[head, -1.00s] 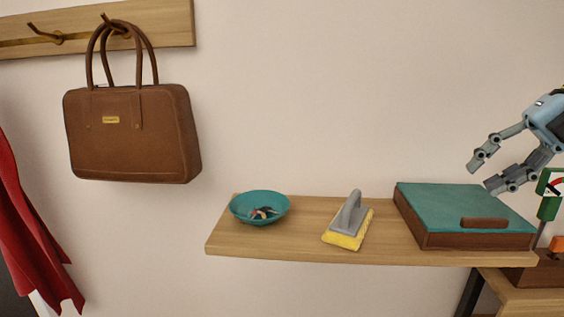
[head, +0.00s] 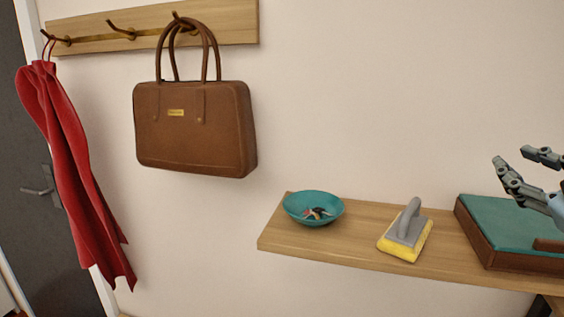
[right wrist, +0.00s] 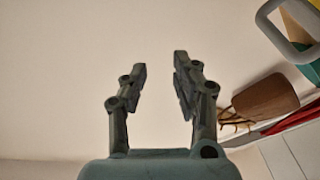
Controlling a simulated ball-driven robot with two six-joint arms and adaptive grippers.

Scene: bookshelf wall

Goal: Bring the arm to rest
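My right gripper (head: 518,163) is at the right edge of the head view, in front of and above the green-topped box on the shelf. In the right wrist view my right gripper (right wrist: 158,80) has its two fingers apart, with only pale wall between them. It is open and empty. Most of the right arm is outside the head view. My left gripper does not show.
A wooden shelf (head: 350,250) carries a teal bowl (head: 299,207) of small items, a grey-handled yellow sponge tool (head: 405,240) and a green-topped box (head: 490,225). A brown handbag (head: 195,130) and red cloth (head: 72,165) hang from a hook rail (head: 85,30).

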